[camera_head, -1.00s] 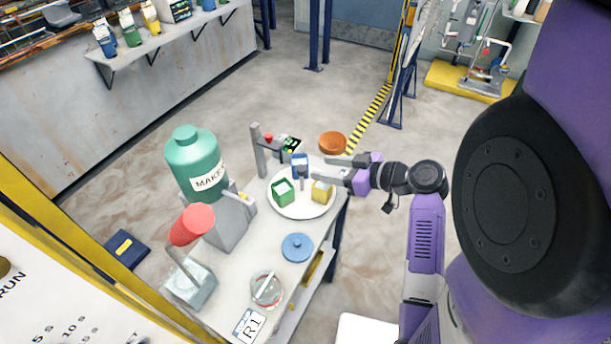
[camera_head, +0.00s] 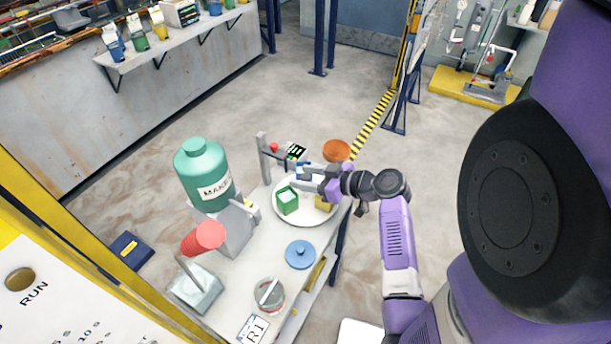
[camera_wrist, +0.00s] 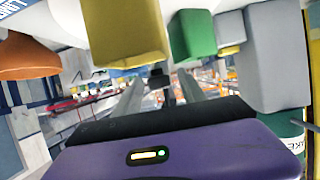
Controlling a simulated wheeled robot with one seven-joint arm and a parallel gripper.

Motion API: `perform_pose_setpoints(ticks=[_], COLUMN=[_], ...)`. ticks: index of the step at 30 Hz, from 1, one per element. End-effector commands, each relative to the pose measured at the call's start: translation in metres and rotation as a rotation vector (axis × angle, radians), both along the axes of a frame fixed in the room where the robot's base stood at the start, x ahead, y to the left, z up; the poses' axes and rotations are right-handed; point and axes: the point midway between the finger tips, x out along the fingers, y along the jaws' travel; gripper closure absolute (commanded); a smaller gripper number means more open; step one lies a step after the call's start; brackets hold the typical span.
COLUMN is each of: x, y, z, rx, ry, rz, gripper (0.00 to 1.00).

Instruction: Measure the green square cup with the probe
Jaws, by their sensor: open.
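The green square cup (camera_head: 288,201) stands upright on a round white plate (camera_head: 309,219) on the table. It also shows in the wrist view (camera_wrist: 191,34), beyond the fingers. A blue cup on the plate is mostly hidden. A grey post (camera_head: 263,158) with a side arm stands behind the plate. My gripper (camera_head: 304,177) is over the back of the plate, its fingers apart and pointing left. A small dark piece (camera_wrist: 159,78) shows between the fingers in the wrist view; I cannot tell if it is the probe.
A green bottle (camera_head: 203,178) on a grey stand, a red cone-shaped piece (camera_head: 202,238), a blue lid (camera_head: 300,254) and a glass dish (camera_head: 269,294) crowd the table. A small display (camera_head: 296,152) and an orange round object (camera_head: 336,150) are behind the plate.

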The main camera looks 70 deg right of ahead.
Motion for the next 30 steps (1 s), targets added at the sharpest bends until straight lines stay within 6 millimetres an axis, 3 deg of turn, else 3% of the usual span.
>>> perform_pose_setpoints(ticks=[2, 9, 30], x=[-0.0001, -0.0002, -0.0003], y=[0.0, 0.0001, 0.0002], z=[0.0001, 0.0003, 0.0006], rx=[0.0, 0.0, 0.0], ry=[0.0, 0.0, 0.0], rz=[0.0, 0.0, 0.0], gripper=[0.56, 1.0, 1.0])
